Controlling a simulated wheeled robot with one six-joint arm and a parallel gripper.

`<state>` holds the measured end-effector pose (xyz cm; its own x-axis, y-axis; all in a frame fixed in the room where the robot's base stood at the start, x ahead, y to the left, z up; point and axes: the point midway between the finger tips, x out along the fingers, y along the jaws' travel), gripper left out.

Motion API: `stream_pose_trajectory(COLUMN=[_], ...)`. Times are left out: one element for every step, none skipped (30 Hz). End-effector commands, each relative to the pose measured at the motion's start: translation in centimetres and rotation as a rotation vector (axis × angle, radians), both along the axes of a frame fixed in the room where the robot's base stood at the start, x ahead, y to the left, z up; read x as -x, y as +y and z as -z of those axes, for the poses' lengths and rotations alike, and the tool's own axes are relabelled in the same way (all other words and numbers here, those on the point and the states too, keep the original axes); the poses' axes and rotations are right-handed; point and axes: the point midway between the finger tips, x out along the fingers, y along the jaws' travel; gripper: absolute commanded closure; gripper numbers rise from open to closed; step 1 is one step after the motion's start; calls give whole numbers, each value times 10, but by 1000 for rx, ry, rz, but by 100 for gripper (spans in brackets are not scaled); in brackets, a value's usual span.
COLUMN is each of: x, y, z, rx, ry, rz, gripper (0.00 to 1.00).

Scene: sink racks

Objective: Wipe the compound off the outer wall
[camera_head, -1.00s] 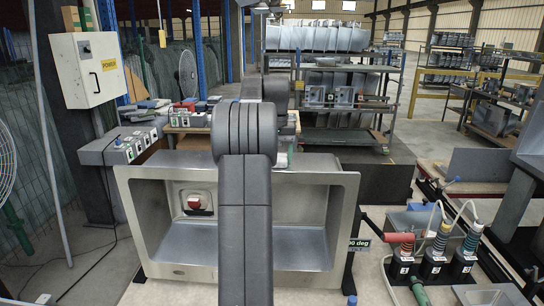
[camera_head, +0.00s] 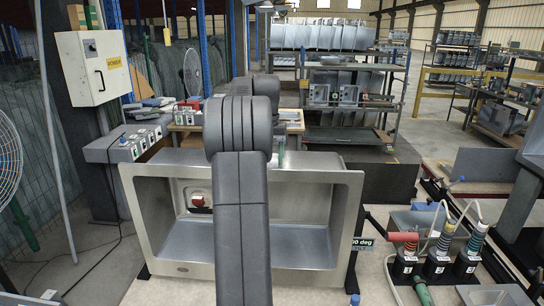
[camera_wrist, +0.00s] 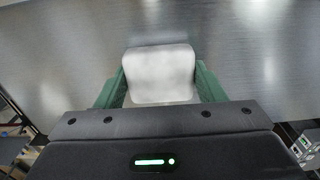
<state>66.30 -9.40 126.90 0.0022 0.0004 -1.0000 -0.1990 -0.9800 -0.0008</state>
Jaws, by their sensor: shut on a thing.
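The steel sink (camera_head: 349,215) stands tilted on its side, with its open basin facing me in the head view. Its outer wall (camera_wrist: 250,75) fills most of the wrist view as brushed grey metal with bright light reflections. My gripper (camera_wrist: 160,85) has green fingers and is shut on a white wiping pad (camera_wrist: 160,70). The pad's front edge is at or very close to the wall; I cannot tell if it touches. A faint darker band shows just beyond the pad, but no compound is clear.
A bench with a red-handled tool and several bottles in black holders (camera_head: 437,264) stands at the right. A grey control box (camera_head: 118,143) is left of the sink. A bench with small items (camera_head: 290,118) and a rack of metal parts (camera_head: 345,95) stand behind.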

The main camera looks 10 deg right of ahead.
Motion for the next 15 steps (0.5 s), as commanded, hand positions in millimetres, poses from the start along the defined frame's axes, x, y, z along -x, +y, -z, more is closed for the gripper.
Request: stream_pose_trajectory(x=[-1,-2,-2,-3,-3,-4,-5,-5,-6,-6,-6,-6,-6,-7,-7], y=[5,8,11,14,17,20,23,25,28,29,30,31,31,32,33], z=[2,2,2,2,2,1,1,1,1,1,1,0,0,0,0], rx=[-3,-3,-3,-3,-3,-3,-3,-3,-3,-3,-3,-3,-3,-3,-3], ry=[3,3,3,3,3,3,3,3,3,3,3,3,3,3,3], rz=[-2,-2,-2,-3,-4,-4,-3,-3,-2,-2,-2,-2,-2,-2,-2], gripper=[55,55,55,55,55,55,55,55,55,55,55,55,55,55,55])
